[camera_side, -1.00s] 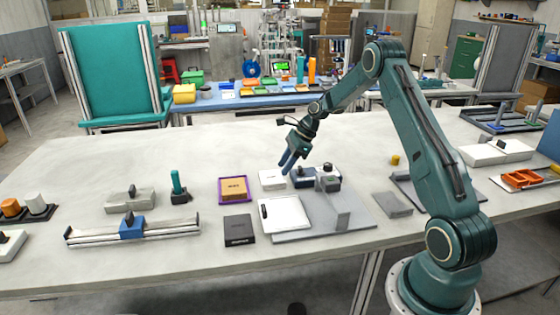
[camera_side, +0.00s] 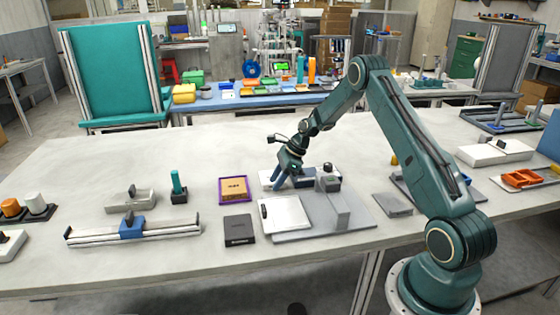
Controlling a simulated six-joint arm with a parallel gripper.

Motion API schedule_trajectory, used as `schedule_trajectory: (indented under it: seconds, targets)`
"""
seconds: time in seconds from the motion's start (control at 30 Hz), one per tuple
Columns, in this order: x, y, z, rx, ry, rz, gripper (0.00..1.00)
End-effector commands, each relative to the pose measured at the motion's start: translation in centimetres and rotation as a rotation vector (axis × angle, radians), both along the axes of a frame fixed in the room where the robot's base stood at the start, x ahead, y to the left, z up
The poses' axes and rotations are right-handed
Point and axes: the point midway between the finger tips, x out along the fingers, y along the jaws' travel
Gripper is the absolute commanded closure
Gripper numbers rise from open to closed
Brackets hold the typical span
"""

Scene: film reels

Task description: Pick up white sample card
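A small white card (camera_side: 265,178) with dark print lies on the table behind the larger white plate. My gripper (camera_side: 278,187) is low over its right part and hides some of it. The blue fingers point down and look a little apart, so the gripper appears open. I cannot tell whether the fingers touch the card.
A larger white plate (camera_side: 285,215) and a grey base plate with a grey block (camera_side: 328,180) stand close to my gripper. A purple-edged tray (camera_side: 234,201) and a dark box (camera_side: 239,229) lie to the left. The table behind the card is clear.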

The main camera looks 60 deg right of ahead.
Motion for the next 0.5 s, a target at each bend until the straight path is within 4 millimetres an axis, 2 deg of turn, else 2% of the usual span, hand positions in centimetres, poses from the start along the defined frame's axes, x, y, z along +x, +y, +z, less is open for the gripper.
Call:
schedule_trajectory:
  seconds: [0.5]
  targets:
    - [0.04, 0.02, -0.06, -0.001, -0.001, 0.000, 0.66]
